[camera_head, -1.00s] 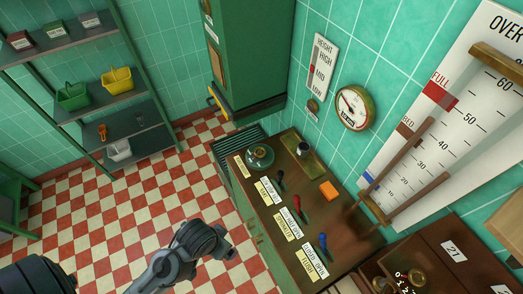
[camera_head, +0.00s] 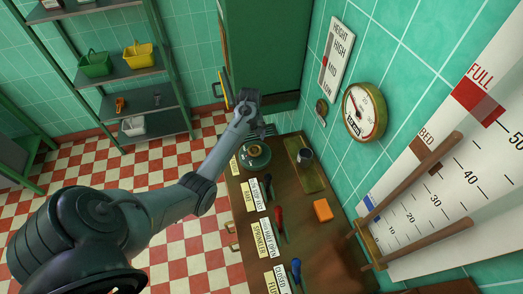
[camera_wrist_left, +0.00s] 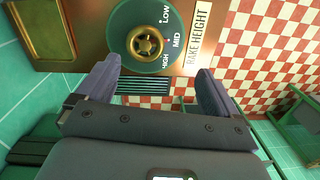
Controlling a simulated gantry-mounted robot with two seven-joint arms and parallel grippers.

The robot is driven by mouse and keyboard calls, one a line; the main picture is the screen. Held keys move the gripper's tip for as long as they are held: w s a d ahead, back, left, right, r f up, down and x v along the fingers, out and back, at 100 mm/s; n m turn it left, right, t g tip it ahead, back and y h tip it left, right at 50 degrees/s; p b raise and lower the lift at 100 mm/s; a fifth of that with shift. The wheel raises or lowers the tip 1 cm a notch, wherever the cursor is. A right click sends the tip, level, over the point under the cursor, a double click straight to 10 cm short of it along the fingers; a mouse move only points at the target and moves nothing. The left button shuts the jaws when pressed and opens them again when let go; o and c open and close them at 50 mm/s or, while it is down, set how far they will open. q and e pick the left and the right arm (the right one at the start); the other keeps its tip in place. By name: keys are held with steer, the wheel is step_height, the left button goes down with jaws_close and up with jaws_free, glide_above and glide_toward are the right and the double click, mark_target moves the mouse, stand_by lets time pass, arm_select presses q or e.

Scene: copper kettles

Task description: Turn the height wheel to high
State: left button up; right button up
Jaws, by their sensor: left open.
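In the left wrist view the wheel (camera_wrist_left: 125,22) shows a brass hub and the words LOW, MID and HIGH. A RAKE HEIGHT label (camera_wrist_left: 198,38) lies beside it. My left gripper (camera_head: 260,128) is at the wheel's far edge in the head view. In the left wrist view the open fingers (camera_wrist_left: 157,75) point towards the wheel with nothing between them; contact cannot be told. The wall HEIGHT plate (camera_head: 337,57) carries a red marker near MID. My right gripper is out of view.
The console (camera_head: 262,228) also carries red and blue-handled levers, an orange block (camera_head: 323,210) and a brass tray (camera_head: 306,172). A round gauge (camera_head: 364,111) and a large scale board (camera_head: 470,170) are on the wall. A green cabinet (camera_head: 262,50) stands behind.

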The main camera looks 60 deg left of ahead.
mark_target(255, 148)
arm_select(q)
steer(key=shift+t, duration=0.3)
steer(key=f, duration=0.2)
steer(key=w+f, duration=0.1)
steer(key=f, duration=0.2)
steer(key=w+f, duration=0.1)
steer(key=f, duration=0.1)
steer(key=shift+f+b, duration=0.25)
steer(key=shift+b, duration=0.1)
steer(key=shift+f, duration=0.75)
steer(key=c, duration=1)
steer(key=shift+c, duration=0.2)
